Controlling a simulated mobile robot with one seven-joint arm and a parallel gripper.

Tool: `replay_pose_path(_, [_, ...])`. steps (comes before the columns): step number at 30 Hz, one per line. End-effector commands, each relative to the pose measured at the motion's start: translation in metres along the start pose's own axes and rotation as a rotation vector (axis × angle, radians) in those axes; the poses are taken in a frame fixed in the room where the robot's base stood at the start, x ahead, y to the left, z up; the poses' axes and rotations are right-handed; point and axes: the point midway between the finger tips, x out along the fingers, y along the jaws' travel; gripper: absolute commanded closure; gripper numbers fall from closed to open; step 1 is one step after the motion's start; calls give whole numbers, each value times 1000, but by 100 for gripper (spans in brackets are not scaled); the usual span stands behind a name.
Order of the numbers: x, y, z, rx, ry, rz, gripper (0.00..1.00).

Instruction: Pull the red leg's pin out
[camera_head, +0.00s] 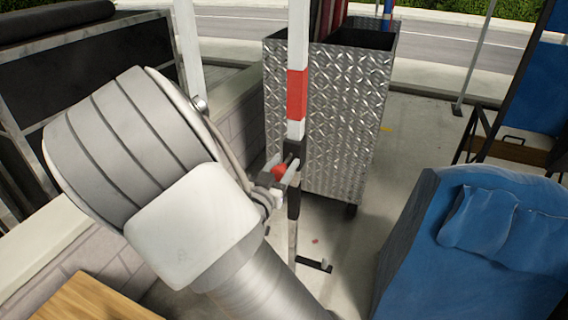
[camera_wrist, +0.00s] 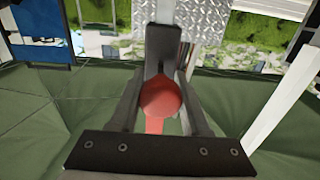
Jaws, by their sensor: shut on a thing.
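A leg (camera_head: 297,95) stands upright in the middle of the head view, white with a red band, with a dark lower part. The pin's round red knob (camera_head: 279,170) shows beside the dark part, just below the white section. My gripper (camera_head: 285,174) is at this knob and shut on it. In the wrist view the red knob (camera_wrist: 160,98) sits between the two dark fingers, with a red strip below it. The pin's shaft is hidden, so I cannot tell how deep it sits in the leg.
A metal diamond-plate box (camera_head: 335,110) stands close behind the leg. A blue padded thing (camera_head: 480,245) is at the right. A low block wall (camera_head: 225,125) runs at the left, and a wooden surface (camera_head: 85,300) is at the lower left. Pale floor (camera_head: 420,140) lies open to the right.

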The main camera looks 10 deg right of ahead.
Motion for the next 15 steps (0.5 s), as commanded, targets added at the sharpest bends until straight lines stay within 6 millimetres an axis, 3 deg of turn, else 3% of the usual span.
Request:
replay_pose_path(2, [-3, 0, 3, -4, -6, -4, 100])
replay_pose_path(3, [-3, 0, 3, -4, -6, -4, 50])
replay_pose_path(7, [-3, 0, 2, -4, -6, -4, 26])
replay_pose_path(15, [-2, 0, 2, -2, -4, -3, 26])
